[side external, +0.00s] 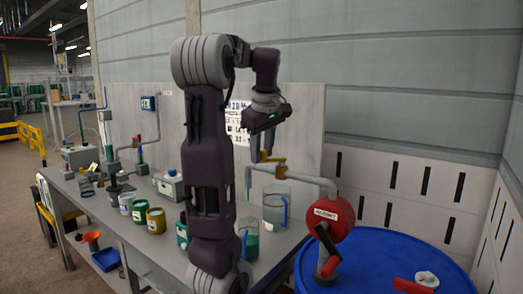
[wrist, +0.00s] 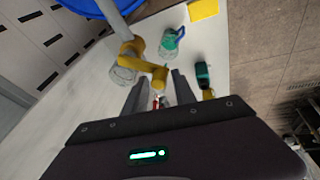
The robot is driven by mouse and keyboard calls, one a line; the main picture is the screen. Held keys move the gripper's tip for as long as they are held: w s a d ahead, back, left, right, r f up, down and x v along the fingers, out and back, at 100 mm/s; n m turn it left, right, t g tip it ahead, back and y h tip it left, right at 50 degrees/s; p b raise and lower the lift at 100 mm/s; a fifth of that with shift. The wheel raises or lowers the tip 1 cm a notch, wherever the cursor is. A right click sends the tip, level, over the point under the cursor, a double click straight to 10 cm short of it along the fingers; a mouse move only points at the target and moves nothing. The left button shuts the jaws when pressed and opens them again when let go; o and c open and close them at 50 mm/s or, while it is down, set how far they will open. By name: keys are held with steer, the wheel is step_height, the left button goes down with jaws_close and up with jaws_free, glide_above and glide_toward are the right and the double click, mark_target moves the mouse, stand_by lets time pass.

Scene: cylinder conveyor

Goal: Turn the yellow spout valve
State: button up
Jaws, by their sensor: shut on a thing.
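The yellow spout valve (side external: 279,161) sits on a grey pipe (side external: 312,181) that runs from a red pump (side external: 328,217) on a blue drum. My gripper (side external: 266,156) is above the bench, with its fingers pointing down at the valve. In the wrist view the yellow valve (wrist: 131,52) has an arm reaching to between my fingertips (wrist: 163,80). My gripper is shut on this yellow handle; the exact contact is small and partly hidden. A clear beaker (side external: 274,211) stands below the spout.
A clear jug with green liquid (side external: 249,243) stands in front of the beaker. The blue drum (side external: 378,262) fills the lower right. Several cans, including a yellow one (side external: 156,221), stand left on the bench. A back panel (side external: 305,130) rises close behind.

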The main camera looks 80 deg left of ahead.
steer(key=shift+w+d, duration=0.15)
steer(key=shift+w, duration=0.05)
steer(key=shift+w+d, duration=0.2)
steer(key=shift+d, duration=0.35)
steer(key=shift+c, duration=0.2)
steer(key=shift+w+d, duration=0.1)
steer(key=o, duration=0.4)
steer(key=shift+w+d, duration=0.1)
steer(key=shift+c, duration=0.2)
steer(key=o, duration=1.3)
steer(key=shift+v, duration=2.5)
